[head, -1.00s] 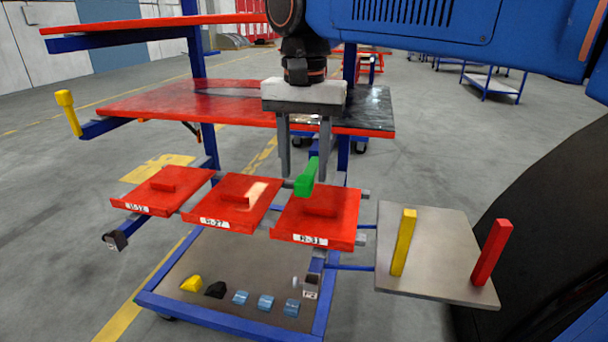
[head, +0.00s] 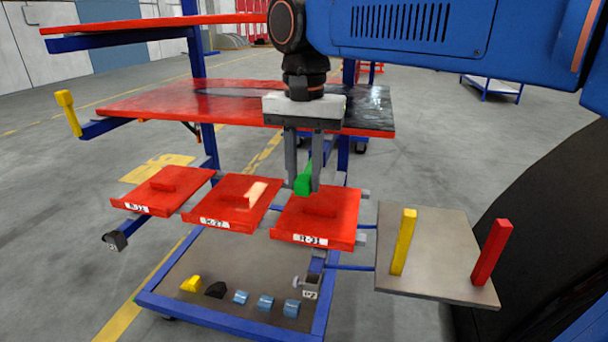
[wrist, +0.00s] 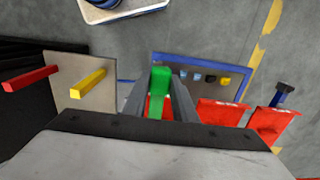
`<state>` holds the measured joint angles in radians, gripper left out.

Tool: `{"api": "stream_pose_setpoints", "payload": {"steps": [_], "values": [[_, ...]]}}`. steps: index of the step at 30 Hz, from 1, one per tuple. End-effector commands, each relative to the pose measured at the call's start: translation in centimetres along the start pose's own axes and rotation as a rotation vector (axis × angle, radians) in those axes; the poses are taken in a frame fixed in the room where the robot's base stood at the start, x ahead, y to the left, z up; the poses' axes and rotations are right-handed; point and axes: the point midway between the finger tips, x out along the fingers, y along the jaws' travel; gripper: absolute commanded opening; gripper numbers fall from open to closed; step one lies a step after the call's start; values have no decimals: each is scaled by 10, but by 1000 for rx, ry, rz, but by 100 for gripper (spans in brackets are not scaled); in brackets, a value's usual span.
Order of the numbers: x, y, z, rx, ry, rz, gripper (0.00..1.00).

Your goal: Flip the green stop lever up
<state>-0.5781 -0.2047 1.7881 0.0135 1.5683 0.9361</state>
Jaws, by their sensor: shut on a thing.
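The green stop lever (head: 304,184) is a short bright green bar above the back of the right red panel (head: 342,223). It runs slantwise away from the head camera. My gripper (head: 303,189) points down with one finger on each side of the lever and is shut on it. In the wrist view, the lever (wrist: 158,92) shows between the two grey fingers. I cannot see where the lever joins its mount.
Two more red panels (head: 232,208) (head: 160,192) stand to the left. A grey plate (head: 440,258) on the right bears an upright yellow bar (head: 404,240) and a red bar (head: 491,252). A red shelf (head: 160,108) lies behind my gripper. Several small blocks lie on the lower tray (head: 210,262).

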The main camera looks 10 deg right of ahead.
Motion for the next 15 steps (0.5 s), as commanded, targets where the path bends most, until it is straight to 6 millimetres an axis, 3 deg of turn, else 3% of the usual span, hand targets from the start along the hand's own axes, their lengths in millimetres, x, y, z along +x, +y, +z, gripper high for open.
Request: {"api": "stream_pose_setpoints", "payload": {"steps": [15], "values": [[-25, 0, -9, 1, -239, 1, 0]]}}
